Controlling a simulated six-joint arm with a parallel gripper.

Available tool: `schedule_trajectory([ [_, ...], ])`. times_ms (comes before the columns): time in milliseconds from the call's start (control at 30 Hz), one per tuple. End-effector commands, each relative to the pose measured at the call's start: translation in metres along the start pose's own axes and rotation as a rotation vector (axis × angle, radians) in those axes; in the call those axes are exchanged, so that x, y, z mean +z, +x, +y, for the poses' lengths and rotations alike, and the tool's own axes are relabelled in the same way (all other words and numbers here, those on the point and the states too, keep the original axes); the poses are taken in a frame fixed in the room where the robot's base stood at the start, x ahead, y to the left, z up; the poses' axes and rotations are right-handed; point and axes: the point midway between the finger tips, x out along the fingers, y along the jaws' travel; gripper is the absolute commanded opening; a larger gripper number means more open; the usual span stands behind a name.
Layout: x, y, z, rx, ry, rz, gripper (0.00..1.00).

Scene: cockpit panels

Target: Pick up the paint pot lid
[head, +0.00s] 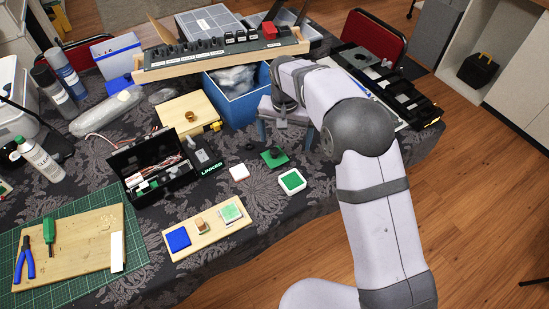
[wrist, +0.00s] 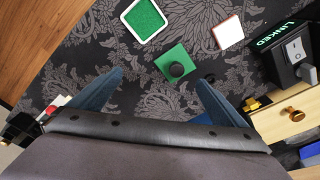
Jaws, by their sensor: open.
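The likely paint pot lid is a green square plate with a round black knob (head: 274,157). It lies flat on the patterned dark cloth, and in the wrist view it shows (wrist: 172,64) just beyond my fingers. A white square pot with green inside (head: 292,181) lies close by, also in the wrist view (wrist: 144,19). My gripper (head: 285,134) is open and empty, its two blue-grey fingers pointing down above the cloth behind the lid. In the wrist view the fingertips (wrist: 159,78) are spread wide, with the knob roughly between and ahead of them.
A small white square (head: 239,173) lies left of the lid. A wooden board with coloured squares (head: 208,228) is in front. An open black box (head: 150,172), a wooden box (head: 187,110) and a blue bin (head: 237,98) stand left and behind.

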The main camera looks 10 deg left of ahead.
Motion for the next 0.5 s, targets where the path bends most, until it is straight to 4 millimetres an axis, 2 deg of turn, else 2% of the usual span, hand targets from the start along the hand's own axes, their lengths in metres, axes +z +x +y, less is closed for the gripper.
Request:
schedule_trajectory([
  [33,-0.001,0.007,-0.013,-0.001,-0.003,0.003,0.96],
  [100,-0.002,0.011,-0.025,-0.004,-0.001,0.008,0.96],
  [200,-0.003,0.015,-0.035,-0.005,0.002,0.012,0.96],
  [500,-0.003,0.022,-0.038,-0.005,0.003,0.013,0.96],
])
